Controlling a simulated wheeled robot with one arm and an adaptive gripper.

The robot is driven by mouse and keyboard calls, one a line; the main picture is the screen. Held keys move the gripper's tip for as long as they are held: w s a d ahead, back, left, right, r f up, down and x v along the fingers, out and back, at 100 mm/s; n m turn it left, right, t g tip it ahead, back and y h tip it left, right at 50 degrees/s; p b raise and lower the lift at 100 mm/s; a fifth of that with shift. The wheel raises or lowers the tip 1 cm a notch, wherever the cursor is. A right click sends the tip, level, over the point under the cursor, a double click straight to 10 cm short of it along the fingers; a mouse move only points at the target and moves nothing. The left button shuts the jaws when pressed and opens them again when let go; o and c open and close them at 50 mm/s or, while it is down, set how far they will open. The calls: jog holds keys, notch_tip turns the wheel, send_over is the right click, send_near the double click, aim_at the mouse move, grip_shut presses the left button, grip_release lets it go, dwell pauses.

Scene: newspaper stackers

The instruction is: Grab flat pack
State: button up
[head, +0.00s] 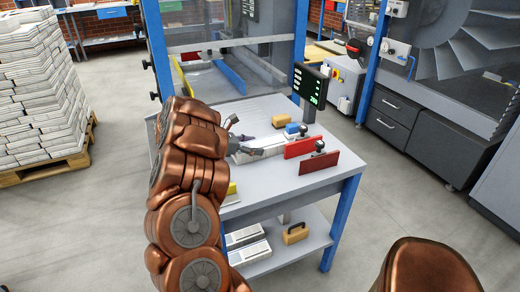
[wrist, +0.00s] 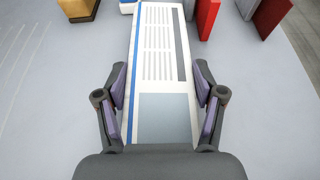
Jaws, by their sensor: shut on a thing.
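The flat pack (wrist: 162,115) is a long white bundle of printed paper with a blue stripe along its left side in the wrist view. It lies lengthwise between the two dark fingers of my gripper (wrist: 160,92), which are shut on its sides. In the head view the flat pack (head: 262,151) shows on the white worktable (head: 232,204), partly hidden by my gripper (head: 242,145). I cannot tell whether it touches the tabletop.
Red upright plates (head: 320,162) with black knobs stand right of the pack. A tan block (head: 284,120), a blue object (head: 293,128) and a screen (head: 309,84) are behind it. More packs (head: 250,252) lie on the lower shelf. A tall paper stack (head: 38,85) stands at left.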

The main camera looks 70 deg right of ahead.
jog(key=c, duration=0.5)
jog(key=shift+r, duration=0.1)
jog(key=shift+c, duration=0.2)
